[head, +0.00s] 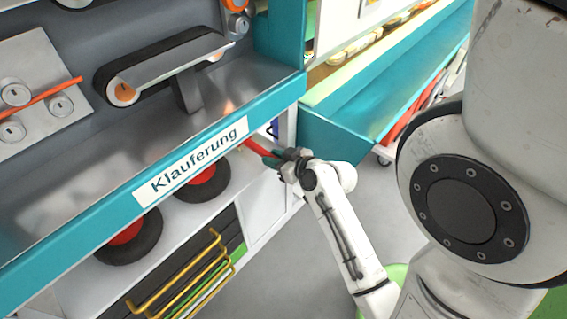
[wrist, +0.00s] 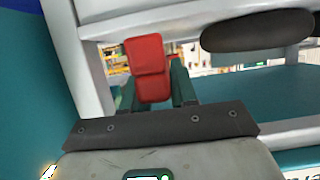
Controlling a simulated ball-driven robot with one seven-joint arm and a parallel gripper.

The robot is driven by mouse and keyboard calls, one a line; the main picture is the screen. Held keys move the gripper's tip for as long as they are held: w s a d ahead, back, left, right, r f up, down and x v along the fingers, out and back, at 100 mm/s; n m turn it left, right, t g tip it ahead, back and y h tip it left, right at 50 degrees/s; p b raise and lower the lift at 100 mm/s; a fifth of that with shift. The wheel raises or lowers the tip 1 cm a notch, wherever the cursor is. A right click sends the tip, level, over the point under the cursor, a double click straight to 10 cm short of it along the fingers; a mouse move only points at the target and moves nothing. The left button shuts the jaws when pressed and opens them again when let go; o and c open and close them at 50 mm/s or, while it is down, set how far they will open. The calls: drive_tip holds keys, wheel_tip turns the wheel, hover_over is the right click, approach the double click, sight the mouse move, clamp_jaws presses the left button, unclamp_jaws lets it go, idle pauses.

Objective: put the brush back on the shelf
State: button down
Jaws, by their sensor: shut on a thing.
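The brush shows only as a red block; I see no bristles. In the head view its red part (head: 257,147) sticks out to the left of my gripper (head: 273,160), at the right end of the white shelf (head: 245,207) under the teal ledge. In the wrist view the red brush (wrist: 148,68) sits between the two dark green fingers of my gripper (wrist: 154,92), which is shut on it. A white shelf upright (wrist: 85,62) stands close to the left there. Whether the brush touches the shelf I cannot tell.
Two black wheels with red hubs, one nearer (head: 130,240) and one farther (head: 207,183), lie on the shelf. The teal ledge (head: 85,232) with the label "Klauferung" (head: 198,160) overhangs it. Yellow handles (head: 185,280) stick out below. Grey floor (head: 300,262) is free to the right.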

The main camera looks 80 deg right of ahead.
sight(250, 142)
drive_tip(key=w+d, duration=0.1)
drive_tip(key=w, duration=0.1)
drive_tip(key=w+d, duration=0.2)
drive_tip(key=w, duration=0.1)
drive_tip(key=w+d, duration=0.2)
drive_tip(key=w, duration=0.1)
drive_tip(key=shift+w+d+b, duration=0.15)
drive_tip(key=shift+w+b, duration=0.1)
drive_tip(key=shift+b, duration=0.1)
drive_tip(key=shift+w+f, duration=0.15)
drive_tip(key=shift+f, duration=0.2)
drive_tip(key=shift+f+b, duration=0.5)
drive_tip(key=shift+b, duration=0.1)
drive_tip(key=c, duration=0.8)
unclamp_jaws()
drive_tip(key=p+v, duration=0.1)
drive_tip(key=v, duration=0.9)
drive_tip(key=shift+s+r+p, duration=0.2)
drive_tip(key=shift+s+p, duration=0.1)
drive_tip(key=s+a+b, duration=0.2)
drive_tip(key=s+a, duration=0.6)
drive_tip(key=s, duration=0.5)
drive_tip(key=shift+s+a+r+b, duration=0.25)
drive_tip(key=shift+s+a+b, duration=0.05)
drive_tip(key=shift+s, duration=0.05)
